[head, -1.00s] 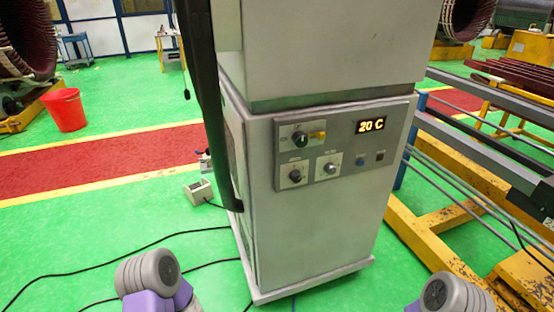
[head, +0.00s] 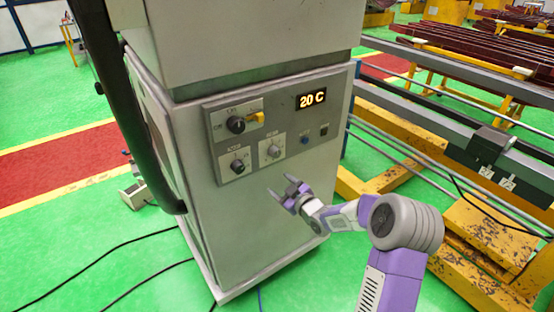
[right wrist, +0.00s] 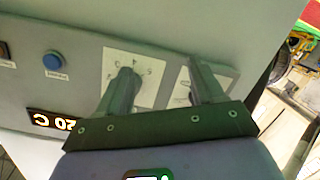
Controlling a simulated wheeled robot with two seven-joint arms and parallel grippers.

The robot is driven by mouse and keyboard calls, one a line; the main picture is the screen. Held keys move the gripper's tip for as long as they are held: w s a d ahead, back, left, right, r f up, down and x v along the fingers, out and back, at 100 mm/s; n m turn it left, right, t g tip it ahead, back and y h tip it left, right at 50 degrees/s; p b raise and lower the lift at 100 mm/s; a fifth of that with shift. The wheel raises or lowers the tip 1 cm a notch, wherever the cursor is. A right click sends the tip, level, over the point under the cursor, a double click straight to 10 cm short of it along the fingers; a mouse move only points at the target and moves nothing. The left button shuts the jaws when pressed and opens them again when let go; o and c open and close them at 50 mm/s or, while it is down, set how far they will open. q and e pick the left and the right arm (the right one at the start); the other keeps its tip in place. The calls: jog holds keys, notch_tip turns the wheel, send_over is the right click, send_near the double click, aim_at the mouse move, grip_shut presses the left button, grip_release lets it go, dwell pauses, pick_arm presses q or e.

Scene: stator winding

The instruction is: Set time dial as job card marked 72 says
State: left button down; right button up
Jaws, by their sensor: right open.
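The control panel (head: 282,122) on the grey cabinet carries a display (head: 311,99) reading "20 C". It has an upper dial (head: 236,125), a lower left dial (head: 238,165) and a lower right dial (head: 274,151). The labels are too small to tell which is the time dial. My right gripper (head: 287,190) is open and empty, just below the lower dials, apart from them in the head view. In the right wrist view its fingers (right wrist: 165,88) stand before the panel, the left one covering a dial on a marked white plate (right wrist: 144,70).
A thick black vertical bar (head: 140,130) stands at the cabinet's left. A yellow steel frame (head: 440,205) stands close on the right.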

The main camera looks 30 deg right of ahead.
aim_at(277, 154)
jog(key=d+r+n+t, duration=0.2)
jog(key=d+r+n, duration=0.15)
jog(key=r, duration=0.35)
jog(key=shift+m, duration=0.55)
jog(key=shift+w+a+f+b, duration=0.1)
jog(key=shift+w+b, duration=0.1)
jog(key=shift+w, duration=1.05)
jog(key=shift+w+a+f+b, duration=0.1)
jog(key=shift+w+a+b, duration=0.05)
jog(key=shift+w, duration=1.1)
jog(key=shift+w+a+b, duration=0.1)
jog(key=shift+w+b, duration=0.1)
jog(key=shift+w, duration=1.05)
jog(key=c, duration=1.1)
jog(key=shift+o, duration=0.2)
